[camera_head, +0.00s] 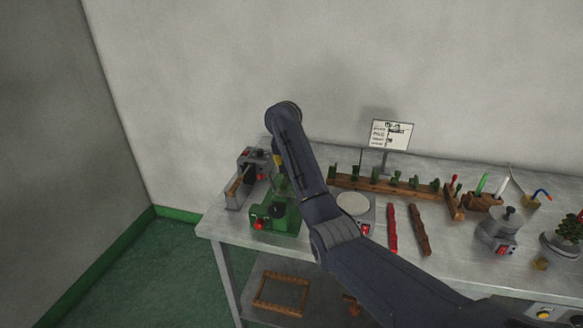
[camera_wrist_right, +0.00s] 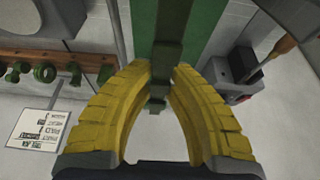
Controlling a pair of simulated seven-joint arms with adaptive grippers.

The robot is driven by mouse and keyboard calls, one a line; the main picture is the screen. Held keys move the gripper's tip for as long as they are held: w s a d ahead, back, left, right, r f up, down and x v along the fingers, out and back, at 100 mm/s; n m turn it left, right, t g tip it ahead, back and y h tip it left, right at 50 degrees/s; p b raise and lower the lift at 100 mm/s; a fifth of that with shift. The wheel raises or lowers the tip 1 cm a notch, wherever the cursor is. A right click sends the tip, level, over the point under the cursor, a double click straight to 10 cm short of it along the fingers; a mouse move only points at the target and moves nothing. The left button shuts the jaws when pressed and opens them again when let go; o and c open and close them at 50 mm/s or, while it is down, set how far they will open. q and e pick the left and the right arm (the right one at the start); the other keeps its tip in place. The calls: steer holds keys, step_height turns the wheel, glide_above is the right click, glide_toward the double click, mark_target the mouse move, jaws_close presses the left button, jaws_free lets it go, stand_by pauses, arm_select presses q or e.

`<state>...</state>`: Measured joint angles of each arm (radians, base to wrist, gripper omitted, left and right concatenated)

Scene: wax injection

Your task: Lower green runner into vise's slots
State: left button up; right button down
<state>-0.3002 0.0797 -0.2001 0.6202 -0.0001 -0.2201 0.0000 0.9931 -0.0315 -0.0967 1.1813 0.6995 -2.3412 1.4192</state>
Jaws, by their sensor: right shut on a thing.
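My right gripper (camera_wrist_right: 160,78) shows its two yellow fingers closed around a dark green runner (camera_wrist_right: 168,38) in the right wrist view. The runner extends away from the fingers toward the top of that view, in front of a broad green surface (camera_wrist_right: 202,28). In the head view, a green device (camera_head: 275,213) with a dark knob and a red button stands at the table's left front; I take it to be the vise. My right arm reaches above and behind it and mostly hides the gripper. The slots and any contact with the runner cannot be made out. My left gripper is out of view.
A grey box (camera_head: 254,161) with a red button stands left of the green device, beside a wooden-handled tool. A wooden rack (camera_head: 352,183) with green pieces, a round plate (camera_head: 352,203) and red and brown bars lie to the right. A sign (camera_head: 390,135) stands behind.

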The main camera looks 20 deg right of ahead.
steer(key=shift+f, duration=1.6)
stand_by(0.4)
steer(key=c, duration=1.3)
jaws_free()
steer(key=shift+r, duration=0.15)
steer(key=v, duration=1.2)
